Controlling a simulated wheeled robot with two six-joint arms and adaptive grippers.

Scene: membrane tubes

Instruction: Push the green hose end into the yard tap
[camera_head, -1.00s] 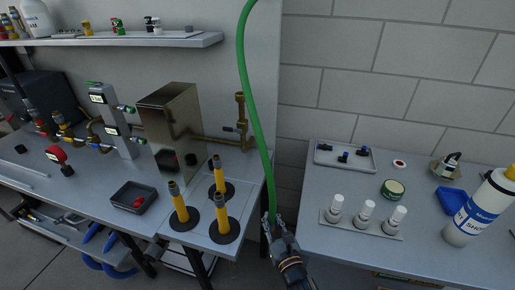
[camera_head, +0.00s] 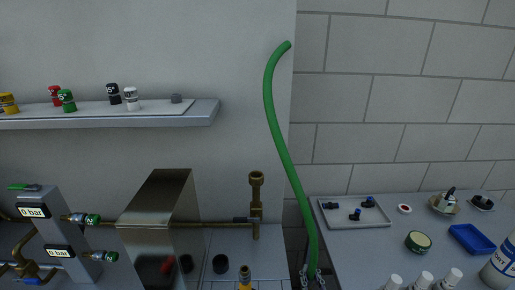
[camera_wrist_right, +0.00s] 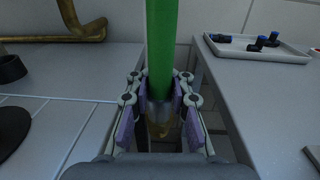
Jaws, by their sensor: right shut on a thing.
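The green hose (camera_head: 285,150) rises in a curve from my right gripper (camera_head: 311,275), and its upper end is free in front of the wall. My right gripper is at the bottom edge of the head view. In the right wrist view its fingers (camera_wrist_right: 160,112) are shut around the hose (camera_wrist_right: 160,50), near a pale collar with a brownish part below. The brass tap (camera_head: 256,205) stands upright on a pipe, left of the hose and apart from it. Part of a brass fitting shows in the wrist view (camera_wrist_right: 85,32). My left gripper is out of view.
A metal box (camera_head: 160,215) and gauge block (camera_head: 50,230) stand left of the tap. A shelf (camera_head: 205,112) with small fittings is above. The right bench holds a tray (camera_head: 337,218), a green tin (camera_head: 418,242) and white bottles. A gap separates the benches.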

